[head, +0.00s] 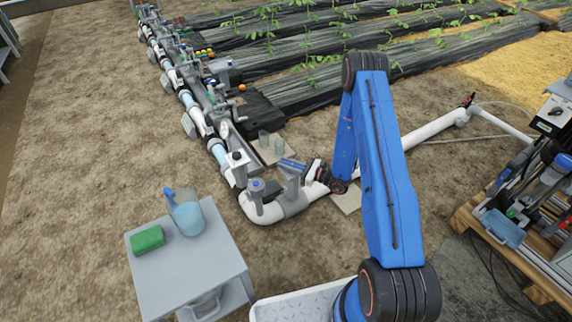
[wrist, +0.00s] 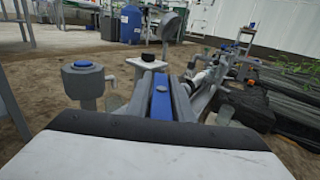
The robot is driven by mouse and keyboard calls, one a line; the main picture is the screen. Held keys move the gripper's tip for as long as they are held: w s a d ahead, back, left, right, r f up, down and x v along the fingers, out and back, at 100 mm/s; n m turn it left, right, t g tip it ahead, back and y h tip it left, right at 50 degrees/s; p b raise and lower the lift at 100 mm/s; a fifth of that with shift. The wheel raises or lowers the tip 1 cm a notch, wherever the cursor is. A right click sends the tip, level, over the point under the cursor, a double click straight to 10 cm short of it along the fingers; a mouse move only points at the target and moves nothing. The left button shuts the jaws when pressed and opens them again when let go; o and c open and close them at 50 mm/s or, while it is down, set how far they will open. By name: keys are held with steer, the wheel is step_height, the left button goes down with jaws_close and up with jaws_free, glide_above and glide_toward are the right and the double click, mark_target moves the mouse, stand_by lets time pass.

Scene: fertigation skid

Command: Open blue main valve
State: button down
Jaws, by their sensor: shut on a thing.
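The blue main valve lever (head: 291,164) sits on top of a grey valve body (head: 291,186) on the white pipe near the elbow. My gripper (head: 307,172) is at the lever's right end in the head view. In the wrist view the blue lever (wrist: 161,101) runs away from the camera between the two grey fingers of my gripper (wrist: 162,88). The jaws are shut on the lever. The lever's near end is hidden behind the pale wrist housing.
A grey fitting with a blue cap (head: 256,187) stands just left of the valve. The pipe line with several gauges and valves (head: 190,90) runs to the back left. A grey cart (head: 190,262) holds a green sponge (head: 147,240) and a blue jug (head: 186,214). Bare soil lies left.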

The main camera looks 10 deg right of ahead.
steer(key=n+g+y, duration=0.1)
steer(key=n+g, duration=0.1)
steer(key=s+n+g+y, duration=0.1)
steer(key=n+g, duration=0.1)
steer(key=g, duration=0.1)
steer(key=n+g+y, duration=0.1)
steer(key=g, duration=0.2)
steer(key=shift+s+a+n+y, duration=0.15)
steer(key=shift+a+n+y, duration=0.15)
steer(key=shift+n, duration=0.1)
steer(key=n+g, duration=0.1)
steer(key=g, duration=0.2)
steer(key=s+n+g, duration=0.1)
steer(key=n+g, duration=0.3)
steer(key=g, duration=0.1)
steer(key=shift+s+d+g, duration=0.1)
steer(key=shift+s+g, duration=0.2)
steer(key=shift+n+h, duration=0.3)
steer(key=shift+h, duration=0.1)
steer(key=c, duration=1.7)
jaws_free()
step_height(320, 180, up, 10)
